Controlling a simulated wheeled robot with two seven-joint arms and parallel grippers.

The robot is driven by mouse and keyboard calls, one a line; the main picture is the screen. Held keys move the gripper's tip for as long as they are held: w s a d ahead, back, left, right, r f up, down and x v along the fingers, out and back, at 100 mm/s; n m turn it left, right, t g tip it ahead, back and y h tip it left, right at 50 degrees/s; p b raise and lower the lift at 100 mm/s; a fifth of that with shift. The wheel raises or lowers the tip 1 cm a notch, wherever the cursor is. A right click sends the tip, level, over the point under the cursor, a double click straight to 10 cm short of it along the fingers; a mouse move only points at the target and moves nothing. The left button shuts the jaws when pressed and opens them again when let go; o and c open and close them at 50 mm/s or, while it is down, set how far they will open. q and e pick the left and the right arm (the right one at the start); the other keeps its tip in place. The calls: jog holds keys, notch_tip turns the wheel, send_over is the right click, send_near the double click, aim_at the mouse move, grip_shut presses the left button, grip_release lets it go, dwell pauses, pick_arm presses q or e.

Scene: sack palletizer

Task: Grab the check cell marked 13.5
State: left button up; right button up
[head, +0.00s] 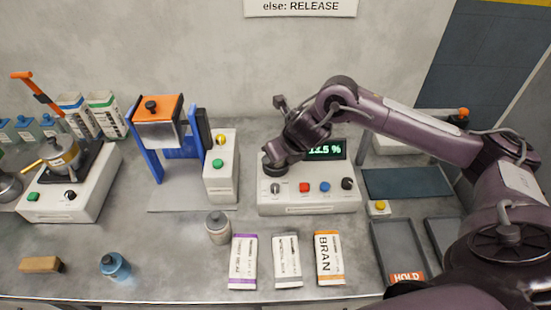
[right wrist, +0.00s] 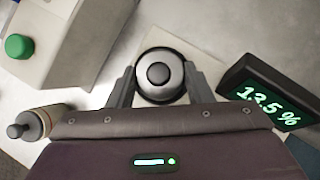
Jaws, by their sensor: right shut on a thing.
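My right gripper (right wrist: 159,82) is shut on a round cell (right wrist: 159,62) with a silver top and a dark knob, one finger on each side. No marking shows on the cell from above. In the head view my right gripper (head: 276,160) is at the left end of the white meter (head: 310,202), and its wrist hides most of the cell. The meter's display (head: 325,150) reads 13.5 % in green. Another grey capped cell (head: 218,228) stands on the bench left of the meter, and it also shows in the right wrist view (right wrist: 38,122). My left gripper is not in view.
Three sample packets lie before the meter, including an orange BRAN one (head: 329,258). A blue-framed press (head: 160,150) with a button box (head: 221,175) stands left. A HOLD tray (head: 397,252) lies right. A blue bottle (head: 115,267) and brown block (head: 41,265) are front left.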

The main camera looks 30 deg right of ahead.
jog(key=c, duration=0.4)
jog(key=shift+r, duration=0.1)
jog(key=shift+r, duration=0.1)
